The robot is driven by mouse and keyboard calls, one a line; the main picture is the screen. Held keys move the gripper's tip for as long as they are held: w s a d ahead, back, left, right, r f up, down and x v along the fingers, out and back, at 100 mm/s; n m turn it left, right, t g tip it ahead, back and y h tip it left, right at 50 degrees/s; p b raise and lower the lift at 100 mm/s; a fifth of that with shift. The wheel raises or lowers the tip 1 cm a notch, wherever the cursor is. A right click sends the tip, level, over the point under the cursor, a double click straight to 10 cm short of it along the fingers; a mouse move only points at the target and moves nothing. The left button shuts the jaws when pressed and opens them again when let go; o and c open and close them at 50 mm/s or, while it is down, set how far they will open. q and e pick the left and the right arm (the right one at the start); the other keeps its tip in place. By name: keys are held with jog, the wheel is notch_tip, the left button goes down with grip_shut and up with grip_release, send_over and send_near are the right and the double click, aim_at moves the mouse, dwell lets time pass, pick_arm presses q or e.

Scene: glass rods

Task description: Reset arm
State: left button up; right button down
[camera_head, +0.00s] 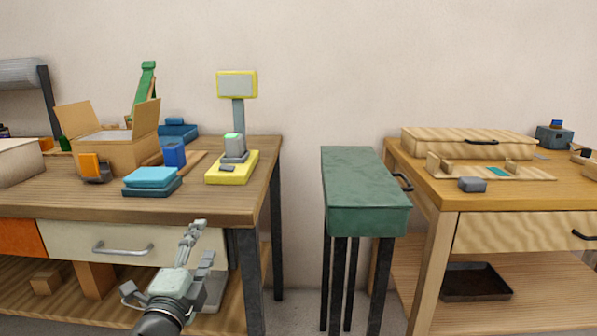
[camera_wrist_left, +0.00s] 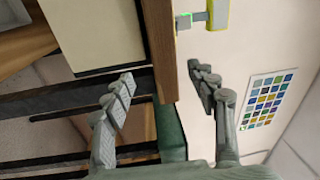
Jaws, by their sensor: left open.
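My left gripper (camera_head: 200,245) is in the lower left of the head view, in front of the left workbench (camera_head: 225,205) and its cream drawer (camera_head: 75,240). In the left wrist view the left gripper (camera_wrist_left: 168,88) has its two fingers spread wide apart with nothing between them. Beyond the fingers are the bench edge, dark legs and the wall. My right gripper shows in neither view.
The left bench bears an open cardboard box (camera_head: 108,152), a teal box (camera_head: 150,177) and a yellow scale (camera_head: 232,168). A green narrow table (camera_head: 362,180) stands right of a gap. The right wooden bench (camera_head: 480,195) bears a wooden case (camera_head: 465,145).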

pick_arm(q)
jog(key=s+a+f+n+g+y, duration=0.1)
jog(key=s+a+f+n+g, duration=0.2)
jog(key=f, duration=0.5)
jog(key=s+a+f+n+g+y, duration=0.2)
jog(key=s+f+n, duration=0.2)
jog(key=f, duration=0.4)
jog(key=s+a+f+n+g+y, duration=0.1)
jog(key=s+a+f+n+g, duration=0.2)
jog(key=f, duration=0.4)
jog(key=s+f+n+g, duration=0.3)
jog(key=s+f, duration=0.4)
jog(key=s, duration=0.4)
jog(key=s+f+n+g+h, duration=0.1)
jog(key=s+f+n+g, duration=0.2)
jog(key=s+f+g, duration=0.2)
jog(key=s+f, duration=0.3)
jog(key=s, duration=0.2)
jog(key=shift+s, duration=0.35)
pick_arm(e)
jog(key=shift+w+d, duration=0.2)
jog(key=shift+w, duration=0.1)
pick_arm(q)
jog(key=shift+d, duration=0.1)
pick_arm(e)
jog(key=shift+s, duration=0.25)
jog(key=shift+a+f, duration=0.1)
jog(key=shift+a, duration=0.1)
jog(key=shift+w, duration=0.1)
